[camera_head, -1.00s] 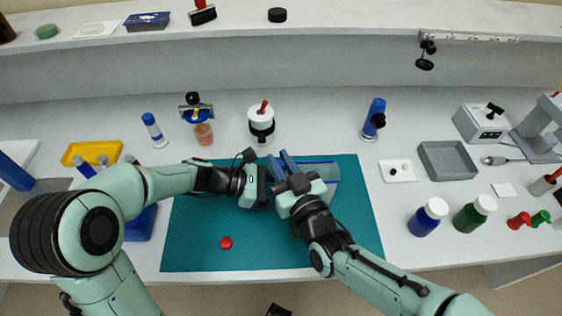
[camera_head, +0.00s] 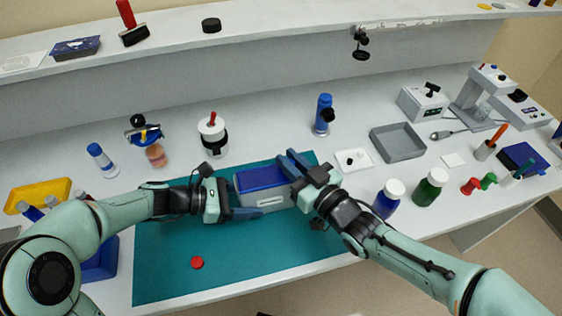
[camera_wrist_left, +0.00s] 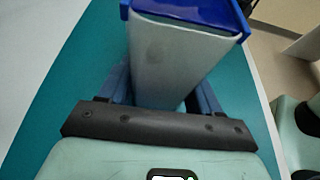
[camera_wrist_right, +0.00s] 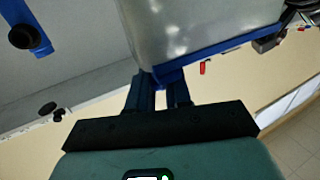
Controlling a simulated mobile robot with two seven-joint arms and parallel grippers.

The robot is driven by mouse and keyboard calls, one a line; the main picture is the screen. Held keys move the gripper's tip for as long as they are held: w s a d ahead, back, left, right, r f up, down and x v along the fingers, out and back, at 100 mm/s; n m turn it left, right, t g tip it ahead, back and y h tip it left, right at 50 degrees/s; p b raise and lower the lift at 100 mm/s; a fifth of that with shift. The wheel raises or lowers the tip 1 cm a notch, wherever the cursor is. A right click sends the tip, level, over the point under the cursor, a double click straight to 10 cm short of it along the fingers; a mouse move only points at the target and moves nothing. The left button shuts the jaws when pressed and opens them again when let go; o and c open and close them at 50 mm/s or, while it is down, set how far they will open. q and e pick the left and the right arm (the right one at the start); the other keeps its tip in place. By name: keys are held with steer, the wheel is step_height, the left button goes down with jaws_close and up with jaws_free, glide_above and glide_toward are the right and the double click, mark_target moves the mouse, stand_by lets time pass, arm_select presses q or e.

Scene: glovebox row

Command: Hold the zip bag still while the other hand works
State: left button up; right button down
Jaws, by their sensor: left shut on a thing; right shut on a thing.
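The zip bag (camera_head: 264,199) is a pale grey, box-like pouch with a blue top, standing over the teal mat (camera_head: 180,240). My left gripper (camera_head: 250,212) is at its lower left side and shut on it. In the left wrist view the bag (camera_wrist_left: 165,60) rises between the left fingers (camera_wrist_left: 165,92). My right gripper (camera_head: 292,165) is at its right end, shut on the blue edge. In the right wrist view the bag's pale wall (camera_wrist_right: 200,28) and blue edging are at the fingertips (camera_wrist_right: 157,88). The fingers hide parts of the bag.
A red round cap (camera_head: 197,262) lies on the front of the mat. Blue (camera_head: 386,198) and green bottles (camera_head: 429,188) stand right of my right gripper. A white dish (camera_head: 353,161) and grey tray (camera_head: 398,142) lie behind them.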

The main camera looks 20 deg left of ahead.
arm_select(q)
steer(key=shift+a, duration=0.15)
arm_select(e)
steer(key=shift+w+d, duration=0.2)
steer(key=c, duration=1.1)
jaws_free()
steer(key=shift+s+a, duration=0.1)
arm_select(q)
steer(key=shift+f, duration=0.1)
arm_select(e)
steer(key=v, duration=1.2)
arm_select(q)
steer(key=o, duration=1.3)
steer(key=shift+c, duration=0.2)
